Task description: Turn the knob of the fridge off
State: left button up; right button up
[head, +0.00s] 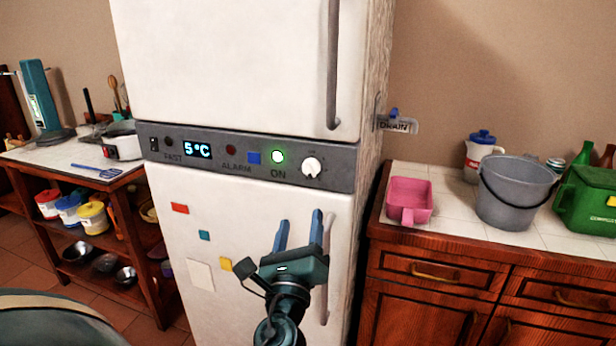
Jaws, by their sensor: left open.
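The white fridge (240,80) stands upright in the middle of the head view, with a dark control panel (225,173) across it between its two doors. The white round knob (311,167) is at the panel's right end. Left of it, a green light (278,157) glows above the word ON, and a display (197,149) reads 5°C. My left gripper (299,232) is open and empty, its two blue fingers pointing up in front of the lower door. The fingertips are below the knob and apart from it. My right gripper is not in view.
Vertical handles (333,65) run along the right edge of the fridge doors. On the right, a tiled counter holds a pink scoop (409,198), a grey bucket (515,195) and a green box (590,203). A wooden shelf unit (140,205) stands on the left.

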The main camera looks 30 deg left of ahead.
aim_at(309, 174)
pick_arm(q)
jog(key=p+x, duration=0.2)
jog(key=x, duration=0.9)
jog(key=shift+s+r+p, duration=0.1)
jog(key=shift+r+p, duration=0.05)
jog(key=shift+p, duration=0.2)
jog(key=shift+x, duration=0.75)
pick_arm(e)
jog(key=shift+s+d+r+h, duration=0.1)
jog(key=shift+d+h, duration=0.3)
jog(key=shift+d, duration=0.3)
pick_arm(q)
jog(key=shift+c, duration=0.2)
jog(key=c, duration=0.9)
jog(key=shift+c, duration=0.2)
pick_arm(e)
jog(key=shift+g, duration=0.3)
pick_arm(q)
jog(key=shift+n, duration=0.3)
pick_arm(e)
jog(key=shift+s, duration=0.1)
